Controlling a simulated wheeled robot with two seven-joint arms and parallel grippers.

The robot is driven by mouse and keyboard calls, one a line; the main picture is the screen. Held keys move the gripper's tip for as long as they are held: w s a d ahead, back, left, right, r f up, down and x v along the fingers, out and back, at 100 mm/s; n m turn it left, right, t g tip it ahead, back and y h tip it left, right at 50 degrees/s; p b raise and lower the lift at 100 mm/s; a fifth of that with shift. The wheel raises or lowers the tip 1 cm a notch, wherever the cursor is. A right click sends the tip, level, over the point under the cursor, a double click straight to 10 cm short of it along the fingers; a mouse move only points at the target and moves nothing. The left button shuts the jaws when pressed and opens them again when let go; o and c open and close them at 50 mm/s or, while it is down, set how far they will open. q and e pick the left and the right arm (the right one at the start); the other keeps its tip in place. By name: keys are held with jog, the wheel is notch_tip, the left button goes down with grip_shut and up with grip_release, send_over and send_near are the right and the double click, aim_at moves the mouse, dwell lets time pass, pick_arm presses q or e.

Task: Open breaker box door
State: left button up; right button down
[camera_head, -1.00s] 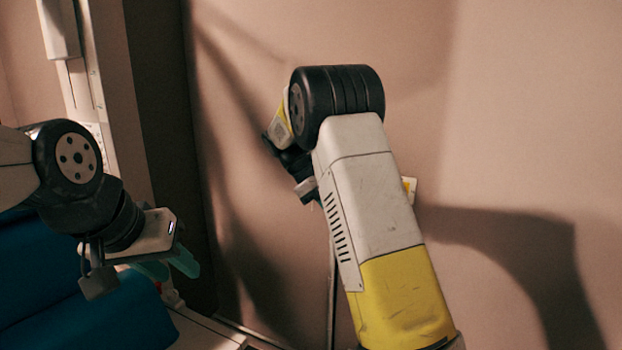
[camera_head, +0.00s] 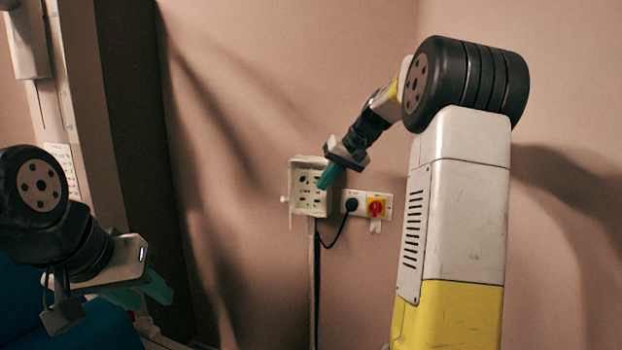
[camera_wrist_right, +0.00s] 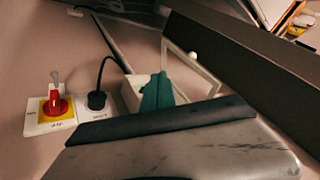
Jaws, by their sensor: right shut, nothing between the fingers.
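The small pale breaker box (camera_head: 325,206) hangs on the wall in the head view, with rows of breakers visible inside. Its framed door (camera_head: 292,186) stands out from the left side of the box, with a small round knob at its outer edge. In the right wrist view the door (camera_wrist_right: 203,72) is swung away from the box (camera_wrist_right: 130,92). My right gripper (camera_head: 326,178) is shut and empty, its teal fingertips in front of the breakers; they also show in the wrist view (camera_wrist_right: 157,92). My left gripper (camera_head: 140,294) is open and empty at lower left, far from the box.
Right of the box, a wall plate holds a black plug (camera_head: 351,204) with a hanging cable and a red-and-yellow rotary switch (camera_head: 376,207). A dark vertical panel (camera_head: 140,120) stands at left. A blue padded surface (camera_head: 90,335) lies below my left arm.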

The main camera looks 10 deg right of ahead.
aim_at(284, 199)
jog(key=w+a+f, duration=0.3)
jog(key=a+f, duration=0.1)
jog(key=a, duration=0.2)
jog(key=shift+a+f, duration=0.2)
jog(key=shift+f, duration=0.15)
jog(key=shift+a, duration=0.1)
jog(key=shift+w+a+m+t+h, duration=0.1)
jog(key=shift+a+m+t+h, duration=0.25)
jog(key=shift+a+m, duration=0.5)
jog(key=shift+a+m+t+h, duration=0.25)
jog(key=shift+a+m+h, duration=0.3)
jog(key=shift+a, duration=0.45)
jog(key=shift+w+a, duration=0.35)
jog(key=shift+a, duration=0.4)
jog(key=shift+w+a, duration=0.3)
jog(key=shift+a, duration=0.45)
